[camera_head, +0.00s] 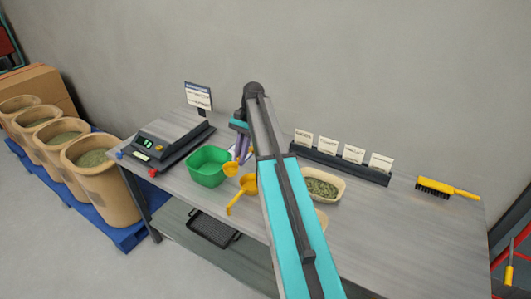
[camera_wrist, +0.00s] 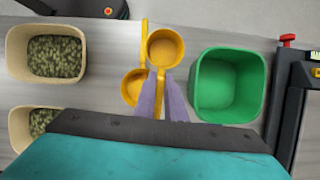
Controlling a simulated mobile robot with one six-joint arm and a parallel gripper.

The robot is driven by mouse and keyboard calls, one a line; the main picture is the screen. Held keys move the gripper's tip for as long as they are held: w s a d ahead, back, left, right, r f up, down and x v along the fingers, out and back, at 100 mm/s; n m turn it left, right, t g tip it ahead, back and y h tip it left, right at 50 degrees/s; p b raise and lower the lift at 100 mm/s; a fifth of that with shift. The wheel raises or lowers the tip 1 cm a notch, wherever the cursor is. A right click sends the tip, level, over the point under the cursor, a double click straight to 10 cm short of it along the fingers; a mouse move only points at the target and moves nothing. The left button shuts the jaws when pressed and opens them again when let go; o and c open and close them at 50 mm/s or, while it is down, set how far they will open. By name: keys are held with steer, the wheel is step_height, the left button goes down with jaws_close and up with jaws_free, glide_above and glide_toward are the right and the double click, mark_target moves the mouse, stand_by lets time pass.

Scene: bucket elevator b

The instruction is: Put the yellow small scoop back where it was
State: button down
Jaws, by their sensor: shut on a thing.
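My gripper (camera_head: 242,150) has purple fingers and is shut on the handle of a yellow scoop (camera_head: 231,170), which looks like the smaller of two. In the wrist view, my gripper (camera_wrist: 163,98) holds this scoop (camera_wrist: 165,47) with its round bowl reaching out past the fingertips, toward the top of the picture. A second yellow scoop (camera_head: 236,205) rests on the table just right of it, its handle toward the front edge.
A green bin (camera_head: 208,168) stands close left of the held scoop, with a black scale (camera_head: 160,145) beyond it. Right of my arm are a tray of green pellets (camera_head: 325,186), a card rack (camera_head: 340,165) and a yellow brush (camera_head: 445,188).

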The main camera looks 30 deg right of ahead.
steer(key=s+a+f+n+b, duration=0.1)
steer(key=s+a+b, duration=0.1)
steer(key=a, duration=0.8)
steer(key=s+a+n+g+b, duration=0.1)
steer(key=s+a+n+b, duration=0.1)
steer(key=a, duration=0.8)
steer(key=shift+s+f+b, duration=0.3)
steer(key=shift+f+b, duration=0.05)
steer(key=shift+b, duration=0.1)
steer(key=shift+s+a, duration=0.1)
